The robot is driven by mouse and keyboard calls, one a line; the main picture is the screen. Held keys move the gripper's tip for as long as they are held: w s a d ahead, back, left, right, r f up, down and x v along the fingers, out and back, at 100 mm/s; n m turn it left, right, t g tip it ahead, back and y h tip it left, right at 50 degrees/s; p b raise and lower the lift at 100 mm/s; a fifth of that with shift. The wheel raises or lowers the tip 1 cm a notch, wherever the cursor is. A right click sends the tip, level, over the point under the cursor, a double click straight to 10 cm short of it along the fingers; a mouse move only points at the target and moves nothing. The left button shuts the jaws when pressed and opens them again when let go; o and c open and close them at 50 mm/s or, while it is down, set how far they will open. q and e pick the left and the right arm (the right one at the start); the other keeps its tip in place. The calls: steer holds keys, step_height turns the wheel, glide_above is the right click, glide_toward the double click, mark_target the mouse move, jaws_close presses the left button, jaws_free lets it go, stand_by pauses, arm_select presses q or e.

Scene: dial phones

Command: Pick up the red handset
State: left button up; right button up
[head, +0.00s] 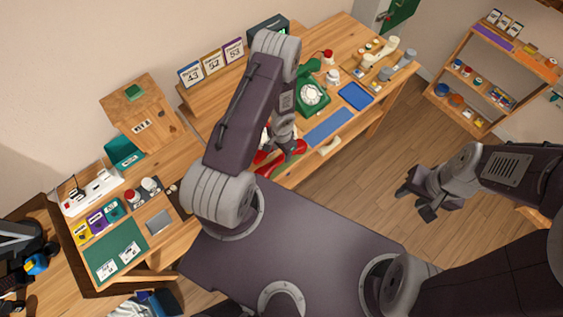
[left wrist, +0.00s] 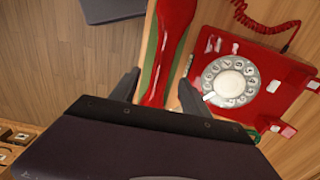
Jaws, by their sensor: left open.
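The red handset (left wrist: 168,50) lies lengthwise on the wooden desk in the left wrist view, with a green strip beside it. My left gripper (left wrist: 157,88) is open, with one fingertip on each side of the handset. I cannot tell whether the fingers touch it. In the head view the red handset (head: 286,158) shows partly, below my left gripper (head: 284,150). The red dial phone (left wrist: 250,75) sits right of the handset, with a coiled red cord at its top. My right gripper (head: 430,195) hangs over the floor, away from the desk.
A green dial phone (head: 311,93) stands farther along the desk, near blue mats (head: 329,126) and a pale handset (head: 383,52). Calendar cards (head: 212,62) stand on a ledge. A shelf (head: 490,75) is at the right. Open floor (head: 400,140) lies right of the desk.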

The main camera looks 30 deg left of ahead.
mark_target(281, 158)
arm_select(q)
steer(key=shift+f, duration=0.3)
step_height(281, 158, down, 5)
steer(key=b, duration=0.5)
steer(key=shift+a+f, duration=0.1)
steer(key=shift+f, duration=0.1)
steer(key=shift+r, duration=0.2)
jaws_close()
arm_select(e)
step_height(281, 158, down, 6)
steer(key=shift+r, duration=0.15)
